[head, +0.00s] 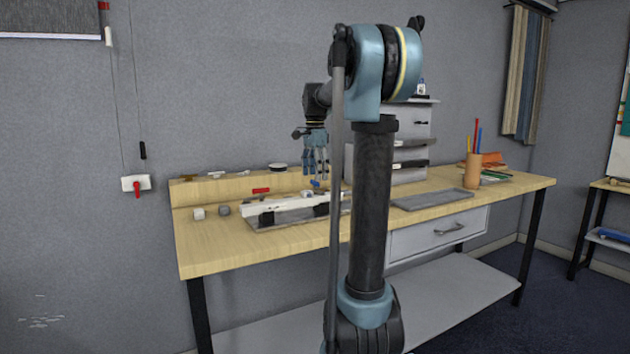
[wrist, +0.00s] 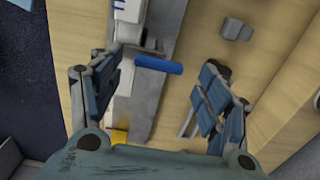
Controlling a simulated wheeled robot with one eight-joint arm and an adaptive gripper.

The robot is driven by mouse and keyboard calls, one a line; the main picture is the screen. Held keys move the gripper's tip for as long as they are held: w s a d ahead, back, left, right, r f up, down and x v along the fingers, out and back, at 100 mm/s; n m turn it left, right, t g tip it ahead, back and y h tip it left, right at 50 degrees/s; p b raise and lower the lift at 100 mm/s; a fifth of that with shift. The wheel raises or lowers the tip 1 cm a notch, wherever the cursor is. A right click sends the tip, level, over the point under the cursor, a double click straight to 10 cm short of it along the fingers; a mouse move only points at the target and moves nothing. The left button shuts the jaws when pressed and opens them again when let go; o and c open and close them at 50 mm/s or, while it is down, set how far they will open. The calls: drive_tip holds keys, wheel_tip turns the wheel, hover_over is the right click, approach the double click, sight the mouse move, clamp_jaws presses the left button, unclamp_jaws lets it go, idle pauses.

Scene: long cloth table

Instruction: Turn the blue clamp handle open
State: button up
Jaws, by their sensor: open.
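The blue clamp handle (head: 315,184) shows just below my gripper (head: 316,174) in the head view, above the clamp fixture on the wooden table. In the wrist view the blue handle (wrist: 158,64) is a short bar pointing right from a grey metal bracket. It appears between the two spread fingers of my gripper (wrist: 163,68), nearer the left one. The gripper is open and empty. Any contact with the handle cannot be told. The white fixture rail (head: 283,202) lies on a grey base plate, partly hidden by my arm in the head view.
A grey tray (head: 433,200) and a pencil cup (head: 473,178) are to the right. The table's front left is clear.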

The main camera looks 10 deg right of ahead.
drive_tip(key=shift+f, duration=1.05)
drive_tip(key=c, duration=1.1)
drive_tip(key=shift+o, duration=0.2)
